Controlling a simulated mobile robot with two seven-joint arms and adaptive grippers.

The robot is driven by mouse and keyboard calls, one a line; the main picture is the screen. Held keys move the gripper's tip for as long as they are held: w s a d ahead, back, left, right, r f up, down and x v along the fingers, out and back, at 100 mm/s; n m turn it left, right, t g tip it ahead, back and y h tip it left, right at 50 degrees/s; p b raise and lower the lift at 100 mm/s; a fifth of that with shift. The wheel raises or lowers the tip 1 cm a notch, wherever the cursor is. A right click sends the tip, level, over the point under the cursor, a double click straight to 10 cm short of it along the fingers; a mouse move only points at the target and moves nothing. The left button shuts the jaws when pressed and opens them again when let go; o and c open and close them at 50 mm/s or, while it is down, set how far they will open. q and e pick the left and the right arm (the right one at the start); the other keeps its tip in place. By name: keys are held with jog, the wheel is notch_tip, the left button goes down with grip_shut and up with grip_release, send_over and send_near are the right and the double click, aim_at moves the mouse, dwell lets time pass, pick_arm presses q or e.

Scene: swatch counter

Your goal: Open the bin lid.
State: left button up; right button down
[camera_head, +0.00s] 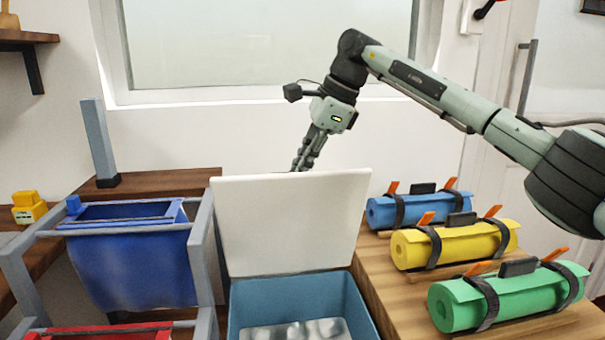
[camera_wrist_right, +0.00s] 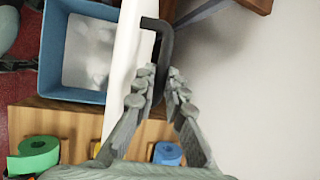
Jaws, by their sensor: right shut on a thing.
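The bin (camera_head: 247,300) is teal-blue and stands front centre; pale, shiny things lie in it. Its white lid (camera_head: 290,220) is raised at the back, nearly upright, so the bin's mouth is uncovered. The bin (camera_wrist_right: 50,50) and the lid, seen edge-on (camera_wrist_right: 124,45), also show in the right wrist view. A black bent handle (camera_wrist_right: 165,38) sticks out from the lid's outer side. My right gripper (camera_wrist_right: 158,88) is shut on this handle. In the head view my right gripper (camera_head: 303,163) is behind the lid's top edge, its fingertips and the handle hidden. My left gripper is not in view.
Blue (camera_head: 418,207), yellow (camera_head: 455,244) and green (camera_head: 508,297) strapped rolls lie on the wooden counter right of the bin. A blue hanging bin (camera_head: 135,265) in a grey frame stands left. The wall and window are behind the lid.

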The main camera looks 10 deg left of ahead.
jog(key=shift+w+a+f, duration=0.2)
jog(key=shift+w, duration=0.4)
jog(key=shift+w+a+f, duration=0.15)
jog(key=shift+w+f, duration=0.05)
jog(key=shift+w, duration=0.4)
jog(key=c, duration=1.6)
grip_release()
jog(key=shift+w, duration=0.2)
jog(key=shift+o, duration=0.2)
jog(key=v, duration=1.2)
jog(key=shift+a+r, duration=0.2)
